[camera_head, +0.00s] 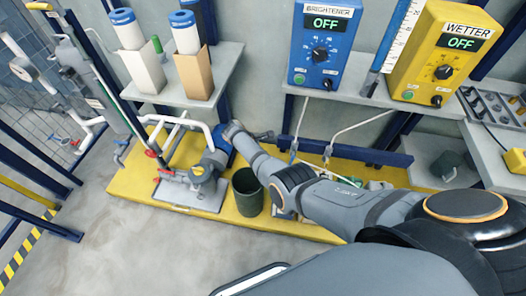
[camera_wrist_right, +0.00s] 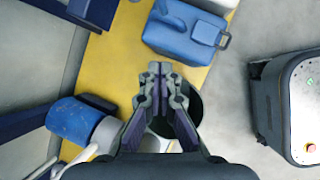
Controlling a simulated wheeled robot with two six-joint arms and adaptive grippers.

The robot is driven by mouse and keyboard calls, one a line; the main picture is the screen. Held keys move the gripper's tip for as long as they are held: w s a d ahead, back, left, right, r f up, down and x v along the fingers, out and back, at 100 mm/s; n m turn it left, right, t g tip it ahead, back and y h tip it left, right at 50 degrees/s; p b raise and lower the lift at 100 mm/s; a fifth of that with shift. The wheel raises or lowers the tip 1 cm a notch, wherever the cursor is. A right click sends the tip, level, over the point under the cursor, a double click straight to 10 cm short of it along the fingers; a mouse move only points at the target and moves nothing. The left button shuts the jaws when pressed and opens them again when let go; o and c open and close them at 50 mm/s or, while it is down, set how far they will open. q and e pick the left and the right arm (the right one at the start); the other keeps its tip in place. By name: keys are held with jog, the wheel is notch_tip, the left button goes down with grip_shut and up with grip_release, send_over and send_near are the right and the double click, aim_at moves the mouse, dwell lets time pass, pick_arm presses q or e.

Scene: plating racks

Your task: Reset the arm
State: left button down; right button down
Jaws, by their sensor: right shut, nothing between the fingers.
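My right arm (camera_head: 335,200) comes in from the lower right in the head view and reaches up and left over the yellow platform (camera_head: 130,180). My right gripper (camera_wrist_right: 160,70) is in the middle of the right wrist view, its fingertips together with nothing between them. It is above the platform, partly covering a dark bucket (camera_wrist_right: 195,105). In the head view the gripper itself is hard to make out. My left gripper is not in view.
A blue jerrycan (camera_wrist_right: 182,32) and a blue motor (camera_wrist_right: 75,120) are near the gripper in the wrist view. A blue BRIGHTENER box (camera_head: 322,50) and yellow WETTER box (camera_head: 437,60), both reading OFF, stand on a shelf. Floor (camera_head: 160,245) is clear at lower left.

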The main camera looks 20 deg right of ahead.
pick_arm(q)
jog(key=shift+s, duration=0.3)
pick_arm(e)
jog(key=shift+a+r, duration=0.2)
jog(key=shift+r, duration=0.15)
